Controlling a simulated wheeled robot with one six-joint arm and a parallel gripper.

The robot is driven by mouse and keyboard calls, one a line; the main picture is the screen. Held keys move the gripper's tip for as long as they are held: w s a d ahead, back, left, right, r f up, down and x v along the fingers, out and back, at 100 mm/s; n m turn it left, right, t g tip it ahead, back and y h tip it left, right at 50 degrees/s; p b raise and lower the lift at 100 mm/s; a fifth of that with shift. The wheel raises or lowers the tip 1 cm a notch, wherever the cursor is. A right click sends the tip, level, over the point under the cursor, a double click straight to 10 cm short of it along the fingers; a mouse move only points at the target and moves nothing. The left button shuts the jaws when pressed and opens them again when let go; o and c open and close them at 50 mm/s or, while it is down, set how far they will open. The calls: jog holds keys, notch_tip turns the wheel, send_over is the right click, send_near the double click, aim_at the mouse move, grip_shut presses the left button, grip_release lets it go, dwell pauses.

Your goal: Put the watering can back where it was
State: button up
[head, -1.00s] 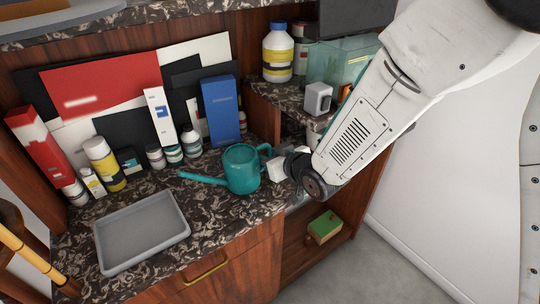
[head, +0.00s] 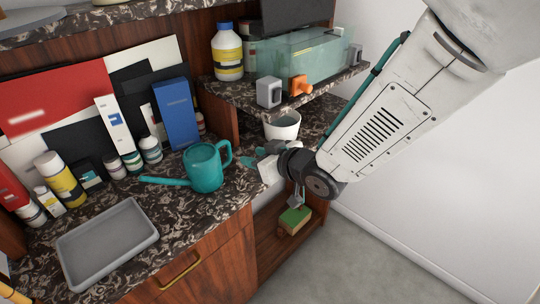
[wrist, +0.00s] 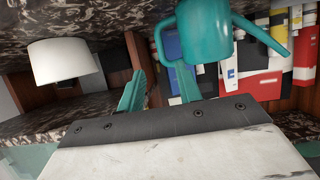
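The teal watering can (head: 205,168) stands upright on the dark marbled counter, its spout to the left and its handle to the right. In the wrist view the can (wrist: 205,35) shows at the top, its handle beyond the fingertips. My gripper (head: 250,158) is just right of the handle, with a small gap between them. In the wrist view my gripper (wrist: 160,75) has its two teal fingers apart with nothing held between them.
A grey tray (head: 108,245) lies left of the can. A blue box (head: 176,115) and several bottles stand behind it. A white pot (head: 282,126) is right of my gripper. Above it, a shelf holds a grey cube (head: 269,93) and a glass tank (head: 300,55).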

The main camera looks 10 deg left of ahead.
jog(key=shift+d, duration=0.15)
jog(key=s+d+r+m+h, duration=0.1)
jog(key=d+r+m+h, duration=0.25)
jog(key=d, duration=0.85)
jog(key=d+r+m+h, duration=0.3)
jog(key=d+r+h, duration=0.15)
jog(key=d, duration=0.75)
jog(key=s+d+r+m+g+h, duration=0.1)
jog(key=s+d, duration=0.4)
jog(key=s, duration=0.6)
jog(key=s+d+r+m+g+h, duration=0.1)
jog(key=s+d+r+m+g, duration=0.2)
jog(key=s+d+g, duration=0.3)
jog(key=s, duration=0.5)
jog(key=shift+s+d+h, duration=0.15)
jog(key=shift+d+h, duration=0.15)
jog(key=shift+r, duration=0.1)
